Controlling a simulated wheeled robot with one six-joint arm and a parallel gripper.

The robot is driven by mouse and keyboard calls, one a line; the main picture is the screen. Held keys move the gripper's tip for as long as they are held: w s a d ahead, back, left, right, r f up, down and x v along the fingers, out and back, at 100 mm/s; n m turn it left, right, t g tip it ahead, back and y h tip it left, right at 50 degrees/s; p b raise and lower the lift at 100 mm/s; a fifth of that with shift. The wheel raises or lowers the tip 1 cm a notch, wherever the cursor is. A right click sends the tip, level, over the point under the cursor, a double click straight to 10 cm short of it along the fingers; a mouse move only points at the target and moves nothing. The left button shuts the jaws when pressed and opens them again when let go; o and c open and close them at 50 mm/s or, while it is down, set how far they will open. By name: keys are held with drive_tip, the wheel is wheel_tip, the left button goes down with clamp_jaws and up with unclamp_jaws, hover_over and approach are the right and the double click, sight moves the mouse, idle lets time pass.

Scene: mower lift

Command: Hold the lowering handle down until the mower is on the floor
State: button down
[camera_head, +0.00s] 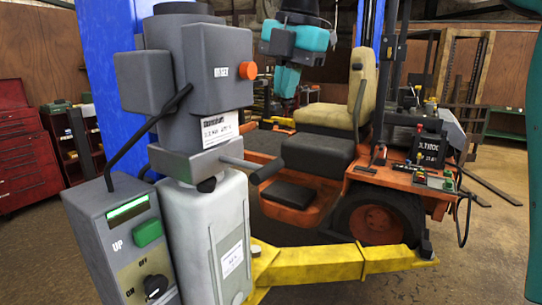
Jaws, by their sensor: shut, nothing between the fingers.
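The lowering handle (240,162) appears to be the grey rod with a dark end that sticks out to the right from the grey power unit (215,75). An orange ride-on machine (295,208) with a beige seat, which I take for the mower, stands behind a yellow lift arm (310,264). I cannot tell whether its wheel (378,220) is clear of the floor. My teal and grey wrist is at the upper middle, with my gripper (286,106) pointing down, shut and empty. It is above and to the right of the handle, apart from it. Its fingertips are hard to make out.
A control box (122,235) with a green button and a dark knob stands at the lower left, beside the white tank (205,225). A blue post (105,60) rises behind them. A red tool cabinet (25,150) is at the far left. Bare floor lies at the lower right.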

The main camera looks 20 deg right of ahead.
sight(270, 166)
drive_tip(key=f+b, duration=0.3)
drive_tip(key=f, duration=0.1)
drive_tip(key=w+a+f+b, duration=0.1)
drive_tip(key=f+b, duration=0.2)
drive_tip(key=f, duration=0.1)
drive_tip(key=f+b, duration=0.3)
drive_tip(key=shift+w+a+f, duration=0.15)
drive_tip(key=shift+w+f, duration=0.25)
drive_tip(key=shift+w+a+f, duration=0.1)
drive_tip(key=shift+w+f, duration=0.05)
drive_tip(key=shift+f, duration=0.5)
